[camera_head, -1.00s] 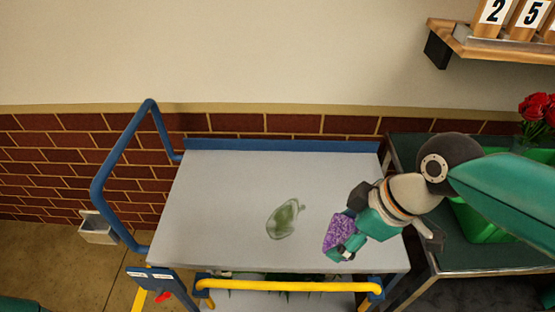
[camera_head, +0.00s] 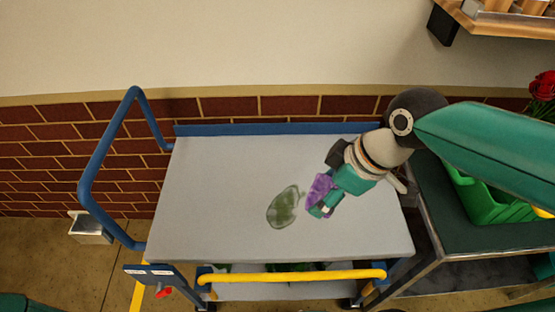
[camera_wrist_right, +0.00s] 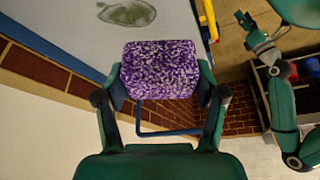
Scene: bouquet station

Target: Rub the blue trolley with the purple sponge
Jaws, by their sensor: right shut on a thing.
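The blue trolley has a pale grey top (camera_head: 220,180), a blue back edge and a blue push handle (camera_head: 92,165) on the left. A green smear (camera_head: 284,207) lies near the middle of the top; it also shows in the right wrist view (camera_wrist_right: 127,12). My right gripper (camera_head: 322,197) is shut on the purple sponge (camera_head: 318,187), just right of the smear. In the right wrist view the speckled sponge (camera_wrist_right: 160,68) sits between both fingers. I cannot tell whether it touches the top. My left gripper (camera_wrist_right: 258,38) shows small in the right wrist view, away from the trolley.
A yellow rail (camera_head: 290,277) runs along the trolley's front. A dark green table (camera_head: 470,245) with a green crate (camera_head: 490,205) stands close on the right, with red roses (camera_head: 543,86) behind. A wooden shelf (camera_head: 500,28) hangs above. The left part of the trolley top is clear.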

